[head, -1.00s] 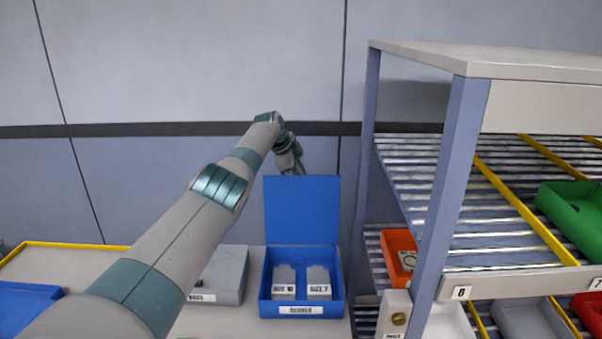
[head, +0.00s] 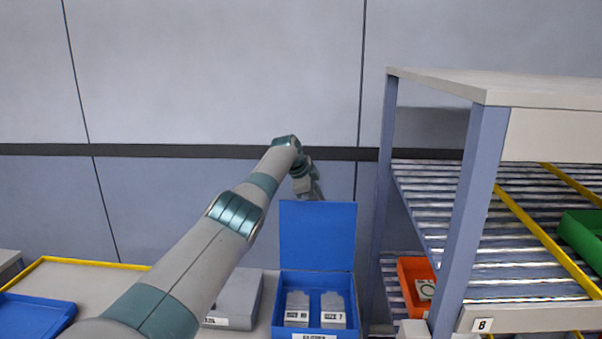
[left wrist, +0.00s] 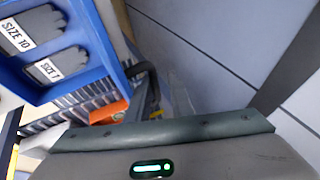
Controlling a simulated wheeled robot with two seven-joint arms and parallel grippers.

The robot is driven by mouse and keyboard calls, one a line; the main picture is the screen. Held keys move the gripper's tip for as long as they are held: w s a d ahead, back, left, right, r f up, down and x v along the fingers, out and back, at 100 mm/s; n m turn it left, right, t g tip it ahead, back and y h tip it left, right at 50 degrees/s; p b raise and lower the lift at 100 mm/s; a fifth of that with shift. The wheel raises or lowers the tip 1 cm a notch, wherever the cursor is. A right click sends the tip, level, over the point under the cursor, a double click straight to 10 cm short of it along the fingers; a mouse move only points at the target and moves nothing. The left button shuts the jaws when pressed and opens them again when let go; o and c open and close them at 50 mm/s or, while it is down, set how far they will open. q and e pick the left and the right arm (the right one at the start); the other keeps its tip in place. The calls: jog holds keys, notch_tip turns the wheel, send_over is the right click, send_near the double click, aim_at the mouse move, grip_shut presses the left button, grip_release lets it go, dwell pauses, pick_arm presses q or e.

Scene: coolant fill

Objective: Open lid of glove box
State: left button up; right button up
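The glove box (head: 277,318) is a blue open box on the table, with its lid (head: 318,237) standing upright at the back edge. Inside are grey glove packs labelled SIZE 10 (head: 297,300) and SIZE 7 (head: 334,300). The left wrist view shows the box's blue wall (left wrist: 101,40) and both packs at upper left. My left gripper (head: 309,190) is just behind the lid's top edge. Its fingertips are hidden by the lid, so I cannot tell its opening or whether it touches the lid. My right gripper is not in view.
A grey box (head: 236,300) stands left of the glove box, partly behind my left arm. A blue tray (head: 38,312) lies further left. A roller shelf (head: 475,190) with an orange bin (head: 414,279) and a green bin (head: 585,237) stands close on the right. A wall is behind.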

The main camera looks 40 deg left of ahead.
pick_arm(q)
jog(key=b+v, duration=0.2)
jog(key=v, duration=0.1)
jog(key=w+b+v, duration=0.1)
jog(key=v, duration=0.1)
jog(key=shift+s+a+r+b, duration=0.1)
jog(key=shift+a+r+b, duration=0.2)
jog(key=shift+r+b, duration=0.1)
jog(key=s+d+b+v, duration=0.1)
jog(key=b+v, duration=0.2)
jog(key=v, duration=0.8)
jog(key=shift+s+a+r+b, duration=0.15)
jog(key=shift+s+a+b, duration=0.05)
jog(key=shift+b, duration=0.2)
